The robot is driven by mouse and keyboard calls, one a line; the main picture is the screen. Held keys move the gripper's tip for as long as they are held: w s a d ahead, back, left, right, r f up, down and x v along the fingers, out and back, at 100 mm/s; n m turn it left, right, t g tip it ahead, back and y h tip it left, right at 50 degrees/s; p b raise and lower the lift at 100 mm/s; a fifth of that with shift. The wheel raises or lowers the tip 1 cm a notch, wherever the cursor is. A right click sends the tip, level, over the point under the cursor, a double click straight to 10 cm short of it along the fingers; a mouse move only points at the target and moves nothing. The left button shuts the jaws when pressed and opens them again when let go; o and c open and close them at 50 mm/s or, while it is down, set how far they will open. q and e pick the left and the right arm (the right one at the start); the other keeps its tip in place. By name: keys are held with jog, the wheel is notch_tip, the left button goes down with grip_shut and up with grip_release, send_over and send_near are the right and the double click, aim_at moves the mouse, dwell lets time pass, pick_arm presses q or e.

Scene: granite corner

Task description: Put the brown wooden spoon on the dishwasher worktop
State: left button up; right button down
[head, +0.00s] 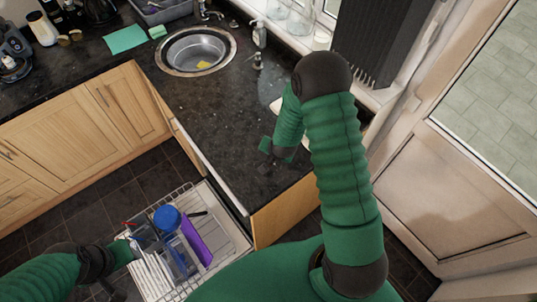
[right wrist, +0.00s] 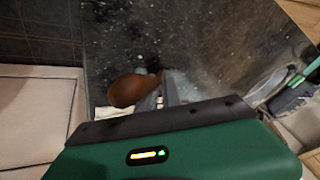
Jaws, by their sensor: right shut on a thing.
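The brown wooden spoon (right wrist: 130,90) shows in the right wrist view, with its rounded brown head sticking out to the left of the fingers. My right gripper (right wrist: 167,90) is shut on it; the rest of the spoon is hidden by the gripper. In the head view my right gripper (head: 270,156) is over the dark speckled worktop (head: 215,125), and I cannot make out the spoon there. Whether the spoon touches the worktop is unclear. My left gripper (head: 115,288) is low at the left, beside the rack; its fingers are not clear.
A pulled-out dishwasher rack (head: 228,232) holds a blue cup (head: 167,218), a purple item (head: 196,241) and other dishes below the worktop's front edge. A round sink (head: 196,50) and tap lie behind. A window sill and door stand at the right. The worktop's middle is clear.

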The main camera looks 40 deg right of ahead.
jog(key=shift+s+a+r, duration=0.2)
jog(key=shift+s+r, duration=0.15)
jog(key=shift+f, duration=0.35)
jog(key=c, duration=1.5)
grip_release()
jog(key=shift+w+d+f, duration=0.1)
jog(key=shift+w+f, duration=0.05)
jog(key=shift+w, duration=0.1)
jog(key=shift+c, duration=0.2)
jog(key=shift+s, duration=0.15)
jog(key=shift+r, duration=0.45)
jog(key=b+v, duration=0.1)
jog(key=v, duration=1.1)
jog(key=shift+a, duration=0.25)
